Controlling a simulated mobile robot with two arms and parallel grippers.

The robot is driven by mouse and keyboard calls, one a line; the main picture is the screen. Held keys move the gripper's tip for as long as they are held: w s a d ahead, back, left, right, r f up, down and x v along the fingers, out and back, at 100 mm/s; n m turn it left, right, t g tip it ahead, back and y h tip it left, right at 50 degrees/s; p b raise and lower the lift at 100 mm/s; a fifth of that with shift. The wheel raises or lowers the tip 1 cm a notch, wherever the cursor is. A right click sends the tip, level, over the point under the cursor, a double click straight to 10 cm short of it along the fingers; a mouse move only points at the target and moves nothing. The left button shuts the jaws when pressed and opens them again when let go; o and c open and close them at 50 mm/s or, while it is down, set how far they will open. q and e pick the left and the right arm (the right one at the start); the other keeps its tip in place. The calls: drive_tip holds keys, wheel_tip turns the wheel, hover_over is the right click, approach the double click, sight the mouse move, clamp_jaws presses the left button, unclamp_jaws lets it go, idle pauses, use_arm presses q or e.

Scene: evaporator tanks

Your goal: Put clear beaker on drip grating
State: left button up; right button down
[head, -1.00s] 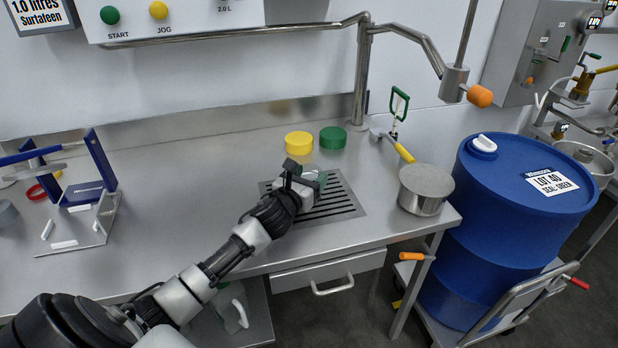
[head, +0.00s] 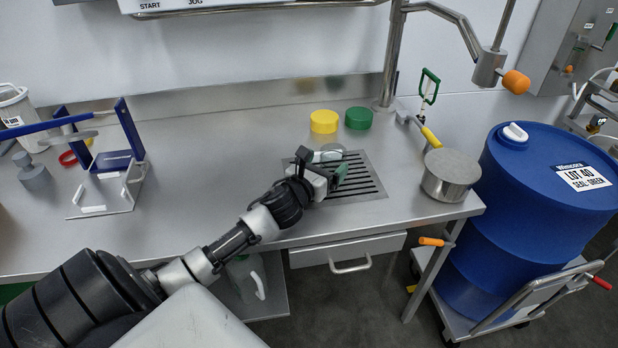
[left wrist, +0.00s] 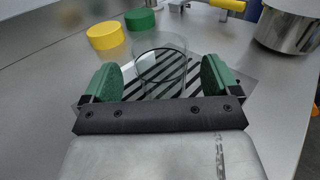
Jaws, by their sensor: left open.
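The clear beaker (left wrist: 160,62) stands upright on the drip grating (left wrist: 205,84) in the left wrist view, between and just beyond the green finger pads. In the head view it is mostly hidden behind my left gripper (head: 330,172), with a glassy edge (head: 327,156) showing. The drip grating (head: 372,190) is a dark slotted panel set in the steel bench. My left gripper also shows in the left wrist view (left wrist: 158,80). It is open, with a finger on each side of the beaker and visible gaps. My right gripper is out of view.
Yellow (head: 324,121) and green (head: 358,118) caps sit behind the grating. A steel pot (head: 450,175) stands at the bench's right end, near a steel pipe (head: 391,60). A blue-handled rack (head: 120,165) is at left. A blue drum (head: 540,190) stands right of the bench.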

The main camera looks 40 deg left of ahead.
use_arm(q)
drive_tip(key=s, duration=0.7)
drive_tip(key=shift+s+d, duration=0.3)
drive_tip(key=shift+s, duration=0.1)
